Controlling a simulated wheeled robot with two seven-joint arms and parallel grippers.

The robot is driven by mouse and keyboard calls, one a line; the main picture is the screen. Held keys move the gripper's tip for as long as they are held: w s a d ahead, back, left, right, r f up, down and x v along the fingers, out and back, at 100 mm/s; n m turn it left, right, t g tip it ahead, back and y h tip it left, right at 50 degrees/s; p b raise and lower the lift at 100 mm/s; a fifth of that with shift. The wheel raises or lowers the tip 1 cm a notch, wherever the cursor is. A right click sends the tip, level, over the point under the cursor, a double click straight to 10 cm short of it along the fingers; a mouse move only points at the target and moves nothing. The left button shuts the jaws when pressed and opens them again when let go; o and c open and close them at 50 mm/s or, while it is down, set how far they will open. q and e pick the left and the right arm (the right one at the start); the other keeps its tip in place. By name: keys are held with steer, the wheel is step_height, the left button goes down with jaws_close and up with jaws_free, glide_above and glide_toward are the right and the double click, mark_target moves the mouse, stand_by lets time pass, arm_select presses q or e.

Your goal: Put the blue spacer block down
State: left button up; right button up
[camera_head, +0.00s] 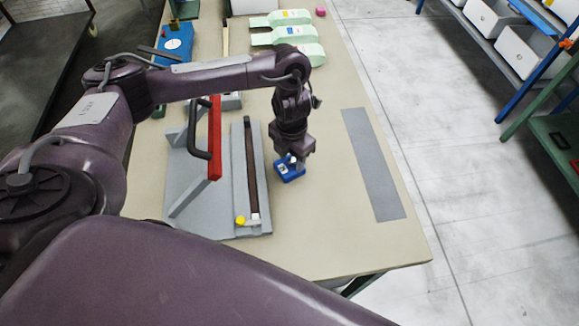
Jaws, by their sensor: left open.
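The blue spacer block (289,174) sits on the beige table, just right of the grey press base, with a small light marking on it. My left gripper (292,163) points down from above, with its open fingers at the block. The fingers partly cover the block, and I cannot tell whether they touch it. My right gripper is not in view.
The grey press (253,195) has a red upright bar (215,140) with a black handle and a yellow knob (240,220). A flat grey strip (374,165) lies on the right side of the table (330,245). Pale green pieces (290,36) and a blue item (174,45) are farther back.

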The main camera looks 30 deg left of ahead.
arm_select(q)
jaws_close()
stand_by(0.3)
steer(key=shift+r, duration=0.1)
